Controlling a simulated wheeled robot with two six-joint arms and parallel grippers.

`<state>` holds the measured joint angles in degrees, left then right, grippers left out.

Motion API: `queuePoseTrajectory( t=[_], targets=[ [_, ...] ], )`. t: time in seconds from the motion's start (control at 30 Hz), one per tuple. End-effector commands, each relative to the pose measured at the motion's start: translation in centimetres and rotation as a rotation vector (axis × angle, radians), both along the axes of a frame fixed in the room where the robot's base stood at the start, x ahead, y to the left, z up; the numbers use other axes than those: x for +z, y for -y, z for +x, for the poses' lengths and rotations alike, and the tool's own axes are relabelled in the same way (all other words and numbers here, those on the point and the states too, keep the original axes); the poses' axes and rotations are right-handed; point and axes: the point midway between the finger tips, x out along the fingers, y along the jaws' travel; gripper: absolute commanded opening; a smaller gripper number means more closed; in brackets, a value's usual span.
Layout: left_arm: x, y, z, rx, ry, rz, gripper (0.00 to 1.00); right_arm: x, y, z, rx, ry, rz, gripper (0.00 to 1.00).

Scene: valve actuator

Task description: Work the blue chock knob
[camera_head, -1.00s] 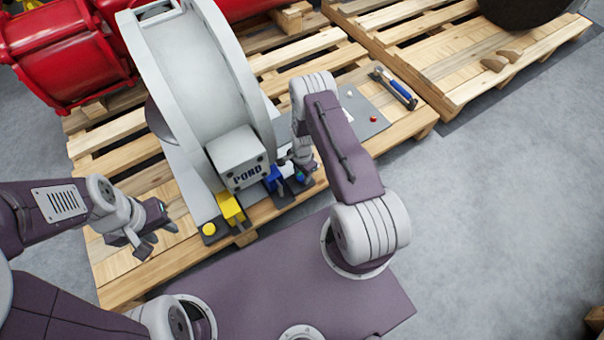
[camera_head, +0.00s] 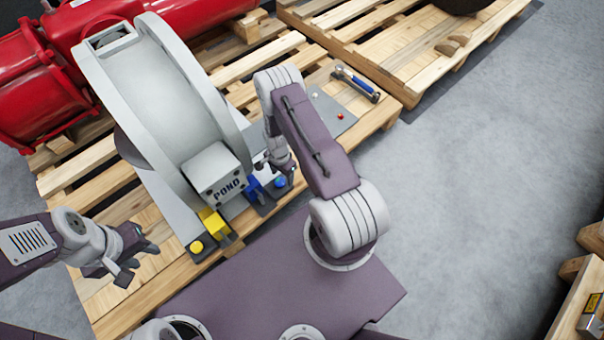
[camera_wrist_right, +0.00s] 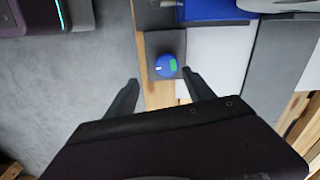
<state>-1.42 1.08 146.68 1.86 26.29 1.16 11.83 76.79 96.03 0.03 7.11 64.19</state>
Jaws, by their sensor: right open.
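The blue chock knob (camera_head: 280,183) sits on a dark plate at the pallet's front edge, beside a blue chock (camera_head: 256,188).
A grey valve body marked POND (camera_head: 213,170) stands on the wooden pallet (camera_head: 110,297). A yellow chock (camera_head: 214,223) and yellow knob (camera_head: 196,247) sit left of the blue ones. Open floor lies to the right.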

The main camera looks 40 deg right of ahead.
Motion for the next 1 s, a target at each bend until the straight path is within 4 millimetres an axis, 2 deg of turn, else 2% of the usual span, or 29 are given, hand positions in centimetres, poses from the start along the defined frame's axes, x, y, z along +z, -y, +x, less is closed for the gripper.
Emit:
queuePoseTrajectory(
  t=[0.03,0.13,0.3,0.4,0.6,1.0],
  targets=[
    [1.5,0.0,0.0,0.0,0.0,0.0,0.36,1.5,0.6,-1.2,-0.006,-0.004,0.001,0.62],
    [2.9,0.0,0.0,0.0,0.0,0.0,0.36,3.0,1.7,-3.4,-0.005,-0.004,0.001,0.62],
    [4.6,0.0,0.0,0.0,0.0,0.0,0.36,5.0,3.5,-6.7,-0.005,-0.002,0.0,0.62],
    [5.1,0.0,0.0,0.0,0.0,0.0,0.36,5.6,4.2,-8.1,-0.003,-0.002,0.001,0.62],
    [5.3,0.0,0.0,0.0,0.0,0.0,0.36,6.1,4.7,-9.1,-0.001,-0.001,0.001,0.62],
    [5.3,0.0,0.0,0.0,0.0,0.0,0.36,6.0,4.7,-9.1,0.0,-0.001,0.0,0.62]
  ],
)
